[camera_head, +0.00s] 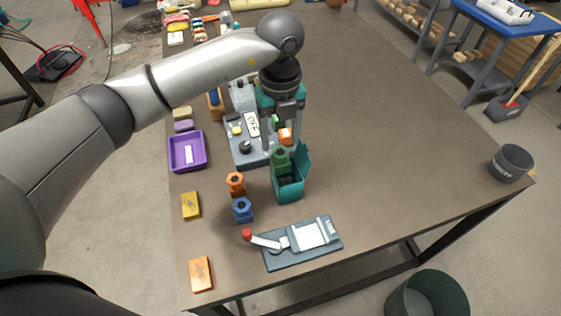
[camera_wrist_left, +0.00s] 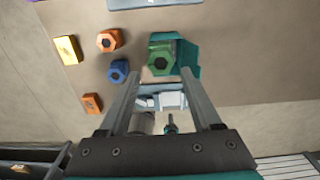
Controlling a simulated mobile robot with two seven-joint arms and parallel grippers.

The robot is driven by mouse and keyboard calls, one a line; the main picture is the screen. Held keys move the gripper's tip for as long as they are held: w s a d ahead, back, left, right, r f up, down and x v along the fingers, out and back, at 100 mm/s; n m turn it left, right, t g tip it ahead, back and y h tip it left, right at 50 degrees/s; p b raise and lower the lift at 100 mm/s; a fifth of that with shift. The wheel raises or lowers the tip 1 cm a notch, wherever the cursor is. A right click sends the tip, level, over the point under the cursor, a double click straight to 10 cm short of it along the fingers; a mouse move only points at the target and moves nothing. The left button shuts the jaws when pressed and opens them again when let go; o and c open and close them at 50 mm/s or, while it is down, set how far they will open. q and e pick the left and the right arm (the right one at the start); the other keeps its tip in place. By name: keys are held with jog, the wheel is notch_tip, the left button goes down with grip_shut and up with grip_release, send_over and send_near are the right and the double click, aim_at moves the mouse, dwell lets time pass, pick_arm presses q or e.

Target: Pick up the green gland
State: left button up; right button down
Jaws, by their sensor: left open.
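The green gland (camera_head: 281,160) has a hexagonal top with a dark hole. In the left wrist view, the green gland (camera_wrist_left: 160,60) appears just past the fingertips of my left gripper (camera_wrist_left: 160,74). An orange gland (camera_head: 235,184) and a blue gland (camera_head: 242,210) stand nearby. My right gripper is not in view.
A fixture with a red-knobbed lever (camera_head: 302,243) lies near the front edge. A purple tray (camera_head: 187,152), a yellow block (camera_head: 191,206) and an orange block (camera_head: 201,274) line the left edge. A grey base with parts (camera_head: 243,135) is behind.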

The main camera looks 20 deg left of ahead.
aim_at(280, 151)
pick_arm(q)
jog(key=shift+f, duration=1.05)
jog(key=f, duration=0.5)
jog(key=shift+w, duration=0.2)
jog(key=shift+r, duration=0.1)
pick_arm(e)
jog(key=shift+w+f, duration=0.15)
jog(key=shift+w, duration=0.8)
pick_arm(q)
jog(key=shift+c, duration=0.2)
jog(key=shift+c, duration=0.8)
grip_shut()
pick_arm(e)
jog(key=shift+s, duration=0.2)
